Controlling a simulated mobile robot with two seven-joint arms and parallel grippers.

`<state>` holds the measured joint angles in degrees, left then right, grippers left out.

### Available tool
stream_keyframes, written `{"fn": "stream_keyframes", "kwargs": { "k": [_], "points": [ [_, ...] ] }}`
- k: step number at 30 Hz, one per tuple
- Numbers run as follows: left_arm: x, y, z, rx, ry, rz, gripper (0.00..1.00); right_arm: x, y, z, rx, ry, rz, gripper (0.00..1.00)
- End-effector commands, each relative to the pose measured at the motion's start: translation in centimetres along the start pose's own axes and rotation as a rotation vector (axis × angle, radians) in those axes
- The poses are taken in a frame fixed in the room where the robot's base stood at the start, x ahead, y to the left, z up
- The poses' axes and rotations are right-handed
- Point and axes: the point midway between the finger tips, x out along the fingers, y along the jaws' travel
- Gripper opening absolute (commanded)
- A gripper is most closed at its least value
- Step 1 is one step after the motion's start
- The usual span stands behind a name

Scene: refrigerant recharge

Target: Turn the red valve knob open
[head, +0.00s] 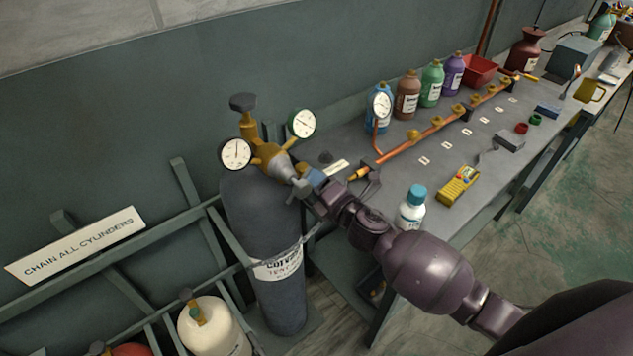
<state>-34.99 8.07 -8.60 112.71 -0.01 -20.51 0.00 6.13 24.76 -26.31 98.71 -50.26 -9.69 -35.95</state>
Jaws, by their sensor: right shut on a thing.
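A dark grey gas cylinder (262,215) stands upright in a wall rack. A brass regulator (270,155) with two round gauges sits on its top, with a dark handwheel (243,102) above. My right gripper (300,186) reaches in from the lower right to the regulator's front. It is shut on a part there, which the jaws largely hide. I see no red on that part, so I cannot confirm that it is the red valve knob. My left gripper is not in view.
A grey workbench (395,165) runs to the upper right. It holds a copper manifold (440,125), several bottles, a yellow meter (458,186) and a white bottle with a blue cap (413,208) close beside my right arm. A cream cylinder (215,330) stands lower left.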

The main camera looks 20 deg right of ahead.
Motion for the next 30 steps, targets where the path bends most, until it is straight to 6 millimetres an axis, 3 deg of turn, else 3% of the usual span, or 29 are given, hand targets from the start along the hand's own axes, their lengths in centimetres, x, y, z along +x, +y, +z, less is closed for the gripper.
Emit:
{"fn": "stream_keyframes", "kwargs": {
  "k": [7, 8, 12, 23, 30],
  "points": [
    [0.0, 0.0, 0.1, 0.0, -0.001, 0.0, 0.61, 0.0, 0.0, -0.1, 0.002, 0.002, 0.0, 0.14],
    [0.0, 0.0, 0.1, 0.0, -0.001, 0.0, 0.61, 0.0, 0.0, -0.1, 0.002, 0.002, 0.0, 0.42],
    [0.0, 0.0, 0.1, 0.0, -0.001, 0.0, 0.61, 0.0, 0.0, -0.1, 0.002, 0.002, 0.0, 0.63],
    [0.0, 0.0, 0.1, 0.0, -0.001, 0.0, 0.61, -0.5, -0.1, 0.0, 0.002, 0.001, -0.001, 0.63],
    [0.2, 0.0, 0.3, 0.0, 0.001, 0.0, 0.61, -4.0, -0.2, -0.1, 0.002, 0.001, -0.002, 0.63]
  ]
}}
